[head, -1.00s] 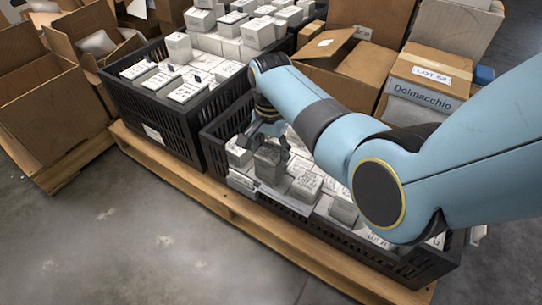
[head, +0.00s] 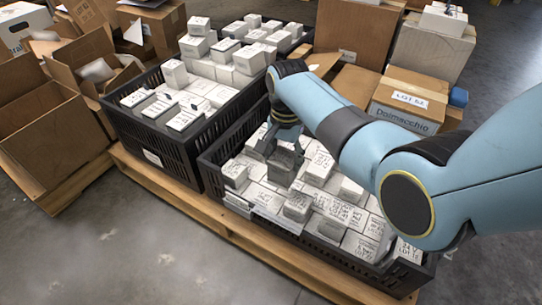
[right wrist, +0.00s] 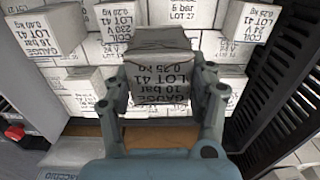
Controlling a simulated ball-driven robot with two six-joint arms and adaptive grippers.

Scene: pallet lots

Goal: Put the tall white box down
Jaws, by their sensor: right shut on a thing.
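My right gripper (head: 281,150) is over the near black crate (head: 214,178), its fingers pointing down. It is shut on a white box (head: 284,166), which looks grey in shadow. My left gripper is not in view.
The near crate holds many white printed boxes (head: 298,206). A second black crate (head: 150,140) with white boxes stands left of it on the wooden pallet (head: 235,226). Open cardboard cartons (head: 45,140) stand at left. The floor in front is clear.

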